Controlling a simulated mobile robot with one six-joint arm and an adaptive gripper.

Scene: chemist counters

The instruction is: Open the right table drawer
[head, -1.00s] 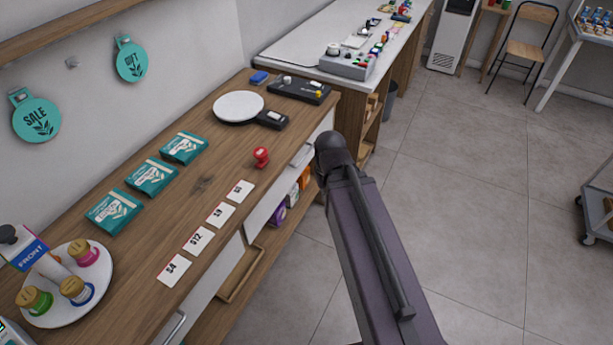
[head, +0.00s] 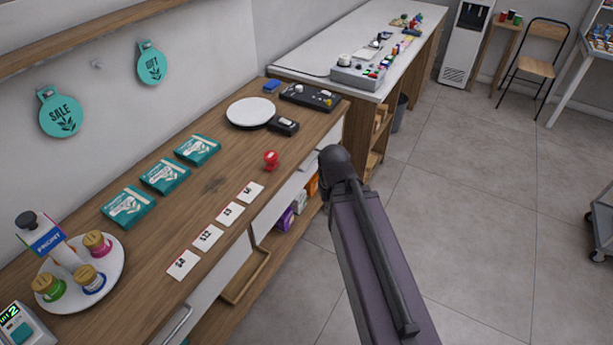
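The wooden counter (head: 150,265) runs along the left wall with white drawer fronts below its top. The right drawer front (head: 285,200) is on the far part of this side, seen at a steep angle. My arm stands in front of its far end, and I cannot tell whether the drawer is open. Nearer, a white front (head: 205,290) carries a metal bar handle (head: 177,326). My dark arm link reaches up from the bottom, its rounded joint beside the counter's far end. My gripper is not in view.
Price cards (head: 209,236), teal boxes (head: 165,175), a red stamp (head: 271,160) and a scale (head: 251,112) lie on the counter. A lower shelf holds a wooden tray (head: 246,275) and small boxes. Open floor (head: 470,210) lies right; a cart (head: 602,220) stands at the edge.

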